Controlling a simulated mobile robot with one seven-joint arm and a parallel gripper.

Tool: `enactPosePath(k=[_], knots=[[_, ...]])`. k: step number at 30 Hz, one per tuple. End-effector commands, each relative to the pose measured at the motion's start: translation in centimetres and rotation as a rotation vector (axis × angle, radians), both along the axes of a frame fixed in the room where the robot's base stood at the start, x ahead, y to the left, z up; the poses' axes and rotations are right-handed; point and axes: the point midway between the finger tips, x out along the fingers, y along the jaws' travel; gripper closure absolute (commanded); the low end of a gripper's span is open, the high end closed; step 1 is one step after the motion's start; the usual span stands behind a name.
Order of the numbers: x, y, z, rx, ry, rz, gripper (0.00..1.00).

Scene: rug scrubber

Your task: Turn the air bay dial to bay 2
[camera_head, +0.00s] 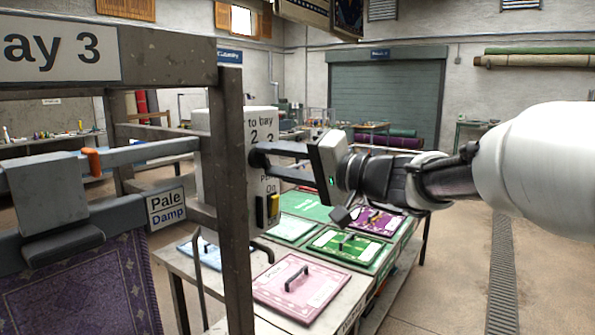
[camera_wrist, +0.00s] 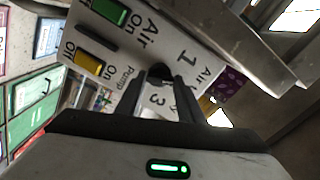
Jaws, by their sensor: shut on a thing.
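The white control box (camera_head: 262,130) stands behind a grey post in the head view, its face lettered "to bay" with 2 and 3 showing. My gripper (camera_head: 258,160) reaches it from the right, its two dark fingers at the face. In the wrist view my gripper (camera_wrist: 165,84) is shut on the black air bay dial (camera_wrist: 160,72), whose end shows between the fingertips. The numbers 1 and 3 show on either side of the dial there. The fingers hide the 2 and most of the dial, so I cannot tell where it points.
A yellow pump switch (camera_head: 273,207) and a green air switch (camera_wrist: 109,11) sit on the same face. The grey post (camera_head: 232,200) and the "Bay 3" frame (camera_head: 165,60) stand close left. A table with coloured handled panels (camera_head: 300,287) lies below. Open floor is at right.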

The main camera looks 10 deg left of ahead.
Motion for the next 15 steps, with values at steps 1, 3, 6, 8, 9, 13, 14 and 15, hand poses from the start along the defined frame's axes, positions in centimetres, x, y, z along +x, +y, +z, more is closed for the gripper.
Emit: enactPosePath(k=[1, 3, 6, 8, 9, 13, 14, 15], knots=[[-0.02, -0.01, -0.27, 0.014, 0.037, 0.001, 0.88], [-0.02, -0.02, -0.22, 0.037, 0.092, 0.001, 0.88], [0.0, -0.02, -0.14, 0.067, 0.165, 0.001, 0.88], [0.01, -0.03, -0.11, 0.083, 0.205, 0.001, 0.88], [0.01, -0.03, -0.1, 0.094, 0.229, 0.0, 0.88], [0.02, -0.03, -0.06, 0.122, 0.297, 0.0, 0.88], [0.03, -0.03, -0.06, 0.127, 0.31, 0.001, 0.88], [0.03, -0.03, -0.06, 0.134, 0.326, 0.001, 0.88]])
